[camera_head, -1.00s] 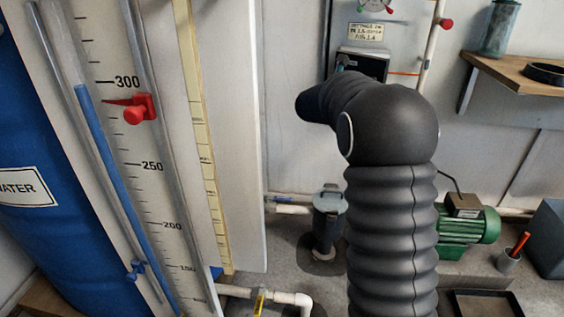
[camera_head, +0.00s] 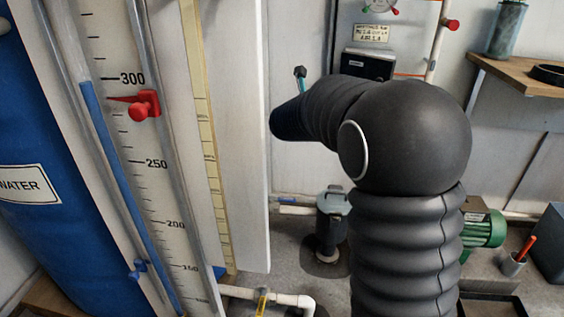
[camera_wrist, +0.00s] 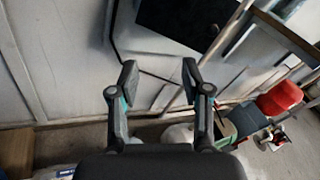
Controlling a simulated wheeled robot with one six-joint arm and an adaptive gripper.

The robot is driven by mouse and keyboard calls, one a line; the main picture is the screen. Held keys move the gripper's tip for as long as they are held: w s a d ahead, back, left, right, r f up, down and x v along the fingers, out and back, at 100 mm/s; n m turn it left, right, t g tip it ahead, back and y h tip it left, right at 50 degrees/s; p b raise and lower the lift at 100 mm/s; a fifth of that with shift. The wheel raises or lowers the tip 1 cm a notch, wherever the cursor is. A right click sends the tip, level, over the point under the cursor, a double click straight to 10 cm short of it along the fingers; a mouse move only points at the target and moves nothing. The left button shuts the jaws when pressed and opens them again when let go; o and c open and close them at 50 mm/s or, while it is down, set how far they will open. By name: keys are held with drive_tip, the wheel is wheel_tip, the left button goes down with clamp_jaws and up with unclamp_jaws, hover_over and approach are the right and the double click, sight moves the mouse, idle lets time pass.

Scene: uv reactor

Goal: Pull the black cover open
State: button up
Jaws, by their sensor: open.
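The black cover (camera_head: 368,65) is a dark box-like piece with a small pale label, low on the grey wall panel. It sits right of my gripper in the head view, partly behind my arm. In the wrist view a black surface (camera_wrist: 188,22), which looks like the cover, is at the top, beyond the fingertips. My gripper (camera_wrist: 160,78) is open, with its two fingers spread and nothing between them. It appears apart from the cover. In the head view only a small teal and black finger part shows above my arm; the rest is hidden.
A tall white gauge board (camera_head: 235,150) with a red pointer stands close on the left, before a blue water tank (camera_head: 25,225). A wooden shelf (camera_head: 520,75) is at the right. A grey canister (camera_head: 331,220) and green motor (camera_head: 482,230) stand low behind my arm.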

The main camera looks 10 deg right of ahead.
drive_tip(key=s+a+f+n+y+p, duration=0.15)
drive_tip(key=a+f+n+y, duration=0.25)
drive_tip(key=a+n+y, duration=1)
drive_tip(key=s+f+n+g+p, duration=0.1)
drive_tip(key=s+n+g, duration=0.1)
drive_tip(key=s+n, duration=0.6)
drive_tip(key=s+a+f+n+g, duration=0.1)
drive_tip(key=s+f+n+g, duration=0.1)
drive_tip(key=s+n, duration=0.7)
drive_tip(key=shift+s+f+g+p, duration=0.15)
drive_tip(key=shift+f+g+p, duration=0.15)
drive_tip(key=shift+g, duration=0.2)
